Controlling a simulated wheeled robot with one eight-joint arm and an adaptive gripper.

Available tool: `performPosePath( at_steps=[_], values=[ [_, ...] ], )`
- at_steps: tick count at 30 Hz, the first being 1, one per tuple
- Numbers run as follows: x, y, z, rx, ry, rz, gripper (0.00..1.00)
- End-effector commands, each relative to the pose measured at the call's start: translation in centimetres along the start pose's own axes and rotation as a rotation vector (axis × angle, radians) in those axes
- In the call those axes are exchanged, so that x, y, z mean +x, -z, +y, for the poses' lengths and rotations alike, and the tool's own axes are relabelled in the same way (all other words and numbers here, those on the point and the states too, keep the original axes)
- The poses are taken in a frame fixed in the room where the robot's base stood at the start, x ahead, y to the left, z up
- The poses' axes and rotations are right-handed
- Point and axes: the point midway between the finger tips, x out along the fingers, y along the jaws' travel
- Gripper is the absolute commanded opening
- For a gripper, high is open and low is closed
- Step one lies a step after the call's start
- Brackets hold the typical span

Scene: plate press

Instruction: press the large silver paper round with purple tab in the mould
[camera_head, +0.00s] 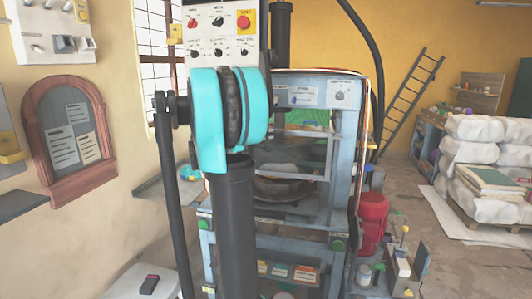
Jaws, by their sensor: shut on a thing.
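The plate press (346,150) has a blue-grey frame and stands in the middle, partly hidden behind my cyan and black arm. Inside its frame, a dark round part that looks like the mould (290,188) sits on a plate. I cannot tell whether anything lies in it. I make out no large silver paper round and no purple tab. My gripper is not in view; only links of my arm show, crossing in front of the press.
A control panel (205,36) with red and black knobs stands above the press. A red cylindrical machine part (371,221) is right of it. White wrapped bales (475,130) carry a stack of sheets (496,184) at far right. A ladder (405,100) leans on the back wall. Floor shows between.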

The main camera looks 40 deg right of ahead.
Motion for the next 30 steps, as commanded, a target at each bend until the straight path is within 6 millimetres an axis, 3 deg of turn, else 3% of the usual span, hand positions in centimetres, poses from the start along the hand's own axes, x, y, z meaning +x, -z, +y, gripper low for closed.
performPosePath(
  at_steps=[3,9,21,22,26,30],
  values=[
    [0.0,0.0,2.2,0.000,-0.001,0.000,0.00],
    [0.0,0.0,4.0,0.000,0.000,0.000,0.00],
    [0.0,0.0,4.2,0.000,0.000,0.000,0.00],
    [0.0,0.0,4.2,0.000,0.000,0.000,0.13],
    [0.0,0.0,4.2,0.000,0.000,0.000,0.29],
    [0.0,0.0,4.2,0.000,0.000,0.000,0.31]
  ],
)
